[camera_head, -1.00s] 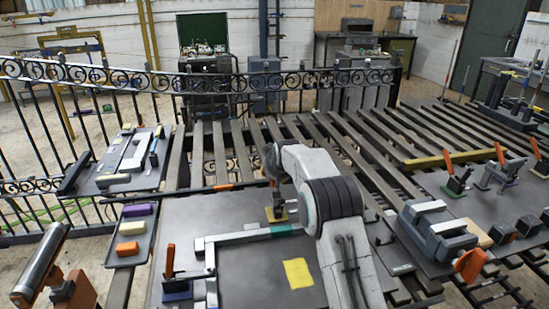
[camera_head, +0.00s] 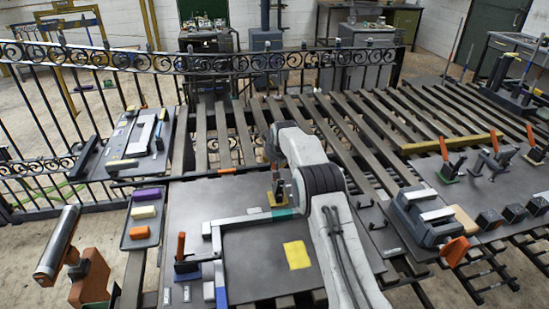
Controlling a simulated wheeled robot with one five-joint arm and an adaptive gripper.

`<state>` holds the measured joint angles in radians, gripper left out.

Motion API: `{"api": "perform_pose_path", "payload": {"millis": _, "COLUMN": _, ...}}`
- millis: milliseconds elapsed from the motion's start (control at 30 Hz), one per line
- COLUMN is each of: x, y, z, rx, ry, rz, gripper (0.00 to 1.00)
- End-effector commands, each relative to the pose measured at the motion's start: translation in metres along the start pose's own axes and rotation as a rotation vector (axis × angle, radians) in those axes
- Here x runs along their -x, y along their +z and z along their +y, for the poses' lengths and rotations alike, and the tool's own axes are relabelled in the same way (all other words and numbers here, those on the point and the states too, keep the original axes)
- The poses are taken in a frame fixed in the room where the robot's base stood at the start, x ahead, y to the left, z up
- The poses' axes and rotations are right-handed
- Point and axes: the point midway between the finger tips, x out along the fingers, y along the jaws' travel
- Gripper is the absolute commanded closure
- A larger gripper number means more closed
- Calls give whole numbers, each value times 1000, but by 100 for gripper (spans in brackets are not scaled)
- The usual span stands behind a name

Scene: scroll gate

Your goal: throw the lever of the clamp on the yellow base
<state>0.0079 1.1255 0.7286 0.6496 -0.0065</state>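The clamp on the yellow base (camera_head: 277,199) stands on the dark plate near its back edge, at the corner of the frame of bars. Its dark upper parts show just above the base, and no orange lever can be made out on it. My gripper (camera_head: 275,168) is at this clamp, just above or against it. My white arm hides part of both. I cannot tell whether the fingers are open or touch the lever.
A clamp with an upright orange handle (camera_head: 181,247) stands on a blue base at the plate's left. A yellow patch (camera_head: 297,254) lies on the plate. A tray of blocks (camera_head: 130,241) is at left. More orange-handled clamps (camera_head: 444,150) and a grey vise (camera_head: 424,216) are at right.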

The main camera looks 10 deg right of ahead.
Motion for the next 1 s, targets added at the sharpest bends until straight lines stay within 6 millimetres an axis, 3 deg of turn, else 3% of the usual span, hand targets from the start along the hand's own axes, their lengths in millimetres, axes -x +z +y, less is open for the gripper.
{"api": "perform_pose_path", "payload": {"millis": 200, "x": 3, "y": -6, "z": -1, "rx": 0, "ry": -1, "rz": 15, "gripper": 100}}
{"api": "perform_pose_path", "payload": {"millis": 233, "x": 3, "y": -6, "z": -1, "rx": 0, "ry": -1, "rz": 15, "gripper": 73}}
{"api": "perform_pose_path", "payload": {"millis": 533, "x": 1, "y": -2, "z": 0, "rx": 0, "ry": 0, "rz": 7, "gripper": 47}}
{"api": "perform_pose_path", "payload": {"millis": 1000, "x": 10, "y": -2, "z": 0, "rx": 0, "ry": 0, "rz": 3, "gripper": 47}}
